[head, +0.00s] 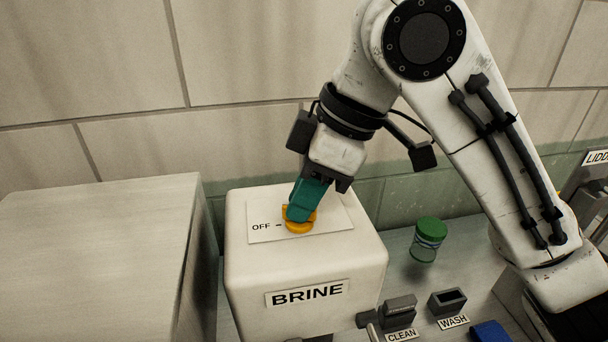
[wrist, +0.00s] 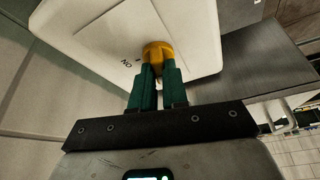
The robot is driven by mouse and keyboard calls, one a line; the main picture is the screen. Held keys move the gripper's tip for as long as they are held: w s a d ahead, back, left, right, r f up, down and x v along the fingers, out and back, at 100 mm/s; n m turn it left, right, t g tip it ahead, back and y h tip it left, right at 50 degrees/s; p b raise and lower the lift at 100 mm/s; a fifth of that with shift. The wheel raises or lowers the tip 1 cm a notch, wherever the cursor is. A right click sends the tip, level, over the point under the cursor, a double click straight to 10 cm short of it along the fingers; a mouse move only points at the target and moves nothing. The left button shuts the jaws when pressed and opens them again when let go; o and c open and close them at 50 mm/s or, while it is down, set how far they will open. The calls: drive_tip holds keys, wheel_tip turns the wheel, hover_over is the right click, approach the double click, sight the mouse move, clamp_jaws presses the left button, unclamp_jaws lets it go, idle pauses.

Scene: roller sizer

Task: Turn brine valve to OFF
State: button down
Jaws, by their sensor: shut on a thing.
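The brine valve is a yellow knob (head: 299,226) on a pale plate on top of the white BRINE box (head: 350,270). An OFF label with a small tick shows on the plate to the left of the knob in the head view. My gripper (head: 298,214) comes down from above with its green fingers shut on the knob. In the wrist view the yellow knob (wrist: 158,51) sits between the tips of the green fingers (wrist: 158,72), and an ON label shows to its left. The fingers hide part of the knob, so I cannot tell exactly where it points.
A large pale box (head: 95,250) stands left of the BRINE box. A jar with a green lid (head: 430,236) stands on the counter to the right. Dark holders labelled CLEAN (head: 400,310) and WASH (head: 447,302) and a blue item (head: 490,332) are at the front right. A tiled wall is behind.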

drive_tip(key=shift+w+r+n+g+p, duration=0.1)
drive_tip(key=shift+n+g+p, duration=0.3)
drive_tip(key=shift+n+p, duration=0.5)
drive_tip(key=shift+n, duration=0.3)
drive_tip(key=c, duration=1.1)
unclamp_jaws()
drive_tip(key=shift+c, duration=0.2)
drive_tip(key=b+v, duration=0.1)
drive_tip(key=v, duration=0.9)
drive_tip(key=shift+d+r, duration=0.2)
drive_tip(key=shift+r, duration=0.1)
